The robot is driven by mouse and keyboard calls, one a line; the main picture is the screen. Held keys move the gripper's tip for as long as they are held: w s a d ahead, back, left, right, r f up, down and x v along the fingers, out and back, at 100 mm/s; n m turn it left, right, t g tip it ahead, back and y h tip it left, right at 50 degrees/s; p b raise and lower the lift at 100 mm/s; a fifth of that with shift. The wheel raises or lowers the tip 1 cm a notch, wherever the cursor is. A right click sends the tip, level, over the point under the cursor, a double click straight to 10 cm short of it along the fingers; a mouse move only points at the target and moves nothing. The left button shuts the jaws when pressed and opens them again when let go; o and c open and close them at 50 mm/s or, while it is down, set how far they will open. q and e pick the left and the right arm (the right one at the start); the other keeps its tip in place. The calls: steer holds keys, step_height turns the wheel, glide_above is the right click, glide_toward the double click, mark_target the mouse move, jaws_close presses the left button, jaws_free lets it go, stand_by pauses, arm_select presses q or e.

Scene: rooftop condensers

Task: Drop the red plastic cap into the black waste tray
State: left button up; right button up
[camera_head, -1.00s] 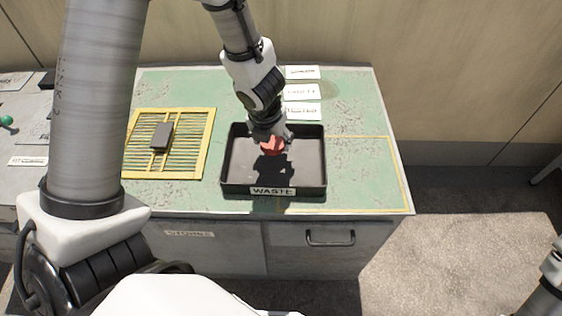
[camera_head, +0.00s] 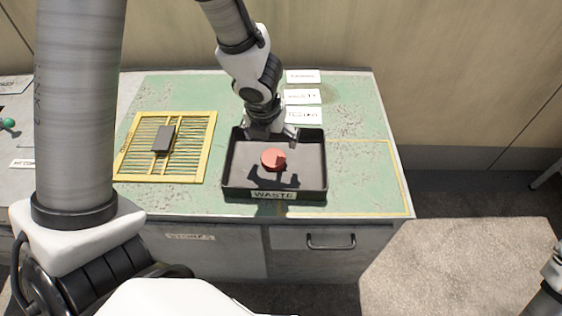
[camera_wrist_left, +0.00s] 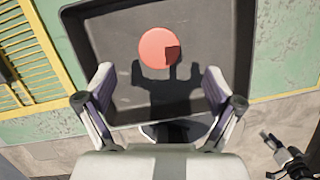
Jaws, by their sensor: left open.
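The red plastic cap (camera_head: 273,159) lies on the floor of the black waste tray (camera_head: 236,190), a little above its middle in the head view. My left gripper (camera_head: 272,137) is open and empty above the far part of the tray, apart from the cap. Its spread fingers show in the left wrist view (camera_wrist_left: 158,82), with their shadow on the tray floor. The fingers of my right gripper do not show clearly in the head view.
The tray stands on a green worktop (camera_head: 360,110). A yellow grille (camera_head: 198,150) with a dark block (camera_head: 163,139) lies to its left. White label cards (camera_head: 303,97) lie behind it. A yellow-outlined area (camera_head: 365,178) on the right is clear.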

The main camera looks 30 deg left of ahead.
arm_select(q)
steer(key=v, duration=0.9)
